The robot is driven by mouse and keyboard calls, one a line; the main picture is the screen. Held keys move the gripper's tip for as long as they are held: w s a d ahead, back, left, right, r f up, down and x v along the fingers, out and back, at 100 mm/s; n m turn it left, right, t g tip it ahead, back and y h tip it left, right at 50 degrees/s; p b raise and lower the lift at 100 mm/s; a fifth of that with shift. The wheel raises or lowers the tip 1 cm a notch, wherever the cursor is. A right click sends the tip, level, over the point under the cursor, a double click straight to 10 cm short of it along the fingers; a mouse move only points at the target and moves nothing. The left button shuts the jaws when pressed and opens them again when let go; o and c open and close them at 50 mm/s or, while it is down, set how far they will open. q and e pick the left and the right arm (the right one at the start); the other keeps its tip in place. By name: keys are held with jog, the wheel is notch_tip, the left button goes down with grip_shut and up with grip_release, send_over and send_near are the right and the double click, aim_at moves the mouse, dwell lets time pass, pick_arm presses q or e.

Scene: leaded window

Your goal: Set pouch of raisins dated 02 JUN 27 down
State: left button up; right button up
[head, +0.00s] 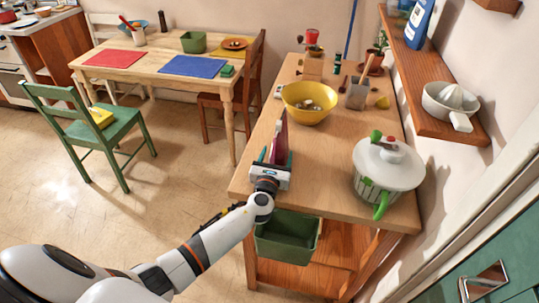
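A dark red-purple pouch (281,141) stands upright at the near left part of the wooden worktop (331,160), seen nearly edge-on. Its printed date cannot be read from here. My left gripper (276,160) reaches in from the lower left, with its fingers on either side of the pouch's lower part. Whether the fingers press on the pouch or stand clear of it is not plain, and the pouch's bottom edge is hidden by the gripper. My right gripper is not in view.
A yellow bowl (309,111) stands behind the pouch. A white-lidded container with green parts (386,166) stands to the right. A grey utensil holder (357,97) is farther back. A green bin (287,240) sits below the worktop. The worktop's middle is clear.

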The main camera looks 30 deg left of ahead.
pick_arm(q)
jog(key=shift+a, duration=0.15)
jog(key=shift+r, duration=0.15)
jog(key=shift+s+d, duration=0.2)
jog(key=v, duration=1.1)
jog(key=shift+s, duration=0.25)
